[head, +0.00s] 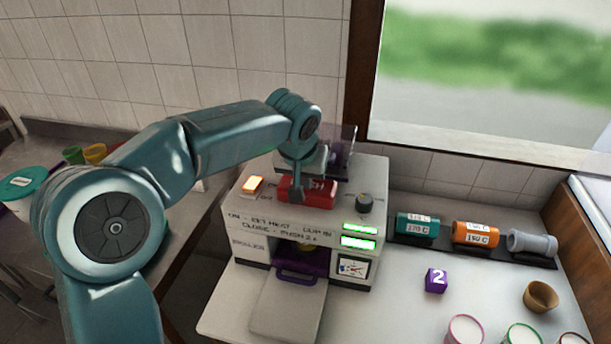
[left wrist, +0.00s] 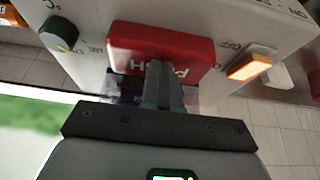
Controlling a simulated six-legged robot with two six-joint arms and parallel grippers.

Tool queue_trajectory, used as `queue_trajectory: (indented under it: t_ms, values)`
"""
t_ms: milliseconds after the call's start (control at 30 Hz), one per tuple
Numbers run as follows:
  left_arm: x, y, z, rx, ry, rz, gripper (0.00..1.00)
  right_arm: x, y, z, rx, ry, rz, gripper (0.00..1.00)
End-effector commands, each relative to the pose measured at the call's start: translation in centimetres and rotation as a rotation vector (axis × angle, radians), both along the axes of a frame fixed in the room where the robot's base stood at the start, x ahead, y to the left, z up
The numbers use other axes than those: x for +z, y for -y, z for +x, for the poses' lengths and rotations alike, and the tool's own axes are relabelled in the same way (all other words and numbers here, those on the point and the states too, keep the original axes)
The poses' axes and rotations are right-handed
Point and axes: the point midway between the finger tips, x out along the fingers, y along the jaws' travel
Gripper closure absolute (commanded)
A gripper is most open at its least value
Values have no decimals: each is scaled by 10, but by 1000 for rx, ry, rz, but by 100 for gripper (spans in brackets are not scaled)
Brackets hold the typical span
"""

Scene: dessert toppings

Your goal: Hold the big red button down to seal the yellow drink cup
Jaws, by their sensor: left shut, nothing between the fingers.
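The big red button (head: 318,194) is on the top of the white sealing machine (head: 247,213). My left gripper (head: 297,194) is shut and empty, pointing down at the button, with its fingers over the button's left part. In the left wrist view the closed fingers (left wrist: 164,72) overlap the face of the red button (left wrist: 130,42); whether they press it cannot be told. A little yellow (head: 287,244) shows in the machine's opening above a purple holder (head: 302,272); the rest of the drink cup is hidden. My right gripper is out of view.
An orange-lit switch (head: 252,186) and a dark knob (head: 364,203) flank the button. Green displays (head: 359,242) glow on the front.

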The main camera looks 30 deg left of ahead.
Motion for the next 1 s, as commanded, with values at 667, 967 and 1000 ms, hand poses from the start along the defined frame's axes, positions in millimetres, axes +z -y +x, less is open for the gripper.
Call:
queue_trajectory:
  t_ms: [667,967,1000]
  values:
    - [5,10,-35,-3,-17,1,100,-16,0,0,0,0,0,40]
    - [8,10,-36,-3,-13,1,100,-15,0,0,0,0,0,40]
    - [8,10,-36,-3,-13,1,100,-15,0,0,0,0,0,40]
